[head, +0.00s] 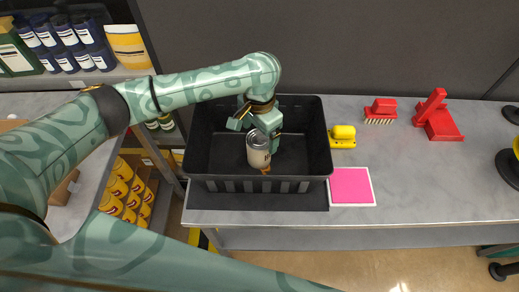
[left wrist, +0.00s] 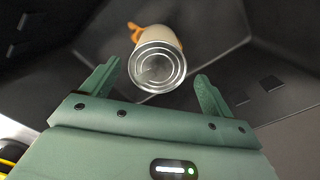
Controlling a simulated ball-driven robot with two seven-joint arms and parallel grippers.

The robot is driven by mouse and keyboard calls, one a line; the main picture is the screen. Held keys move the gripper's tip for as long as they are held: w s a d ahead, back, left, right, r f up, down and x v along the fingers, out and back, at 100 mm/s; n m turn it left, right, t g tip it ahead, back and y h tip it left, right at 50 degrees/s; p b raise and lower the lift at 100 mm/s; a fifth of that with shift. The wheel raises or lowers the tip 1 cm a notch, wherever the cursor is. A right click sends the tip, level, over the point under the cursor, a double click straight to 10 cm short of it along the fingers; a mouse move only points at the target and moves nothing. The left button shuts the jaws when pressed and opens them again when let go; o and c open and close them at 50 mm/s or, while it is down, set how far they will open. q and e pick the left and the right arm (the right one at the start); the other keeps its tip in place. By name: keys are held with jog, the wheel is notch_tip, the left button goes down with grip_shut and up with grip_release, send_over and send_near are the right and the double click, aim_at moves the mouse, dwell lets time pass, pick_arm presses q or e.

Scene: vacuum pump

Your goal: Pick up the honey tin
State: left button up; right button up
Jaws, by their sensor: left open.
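The honey tin (head: 258,151) stands in the black crate (head: 255,186) on the grey table in the head view. It is a pale can with a silver lid and an orange patch low on its side. In the left wrist view, the tin (left wrist: 158,66) shows its round metal top, beyond the fingers. My left gripper (left wrist: 157,85) is open, with one finger on each side of the line to the tin, and it holds nothing. In the head view the left gripper (head: 255,127) is inside the crate, over and beside the tin, hiding part of it. My right gripper is not in view.
Right of the crate are a yellow block-like brush (head: 343,135), a pink square (head: 350,186), a red brush (head: 381,110) and a red dustpan (head: 437,118). Shelves with yellow tins (head: 122,190) stand at left. The table's right middle is clear.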

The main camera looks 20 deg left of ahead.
pick_arm(q)
jog(key=f, duration=0.1)
jog(key=f+b, duration=0.1)
jog(key=f, duration=0.1)
jog(key=f+b, duration=0.1)
jog(key=f, duration=0.1)
jog(key=shift+s+f, duration=0.1)
jog(key=shift+s, duration=0.15)
jog(key=shift+c, duration=1)
jog(key=shift+r, duration=0.2)
jog(key=c, duration=1.2)
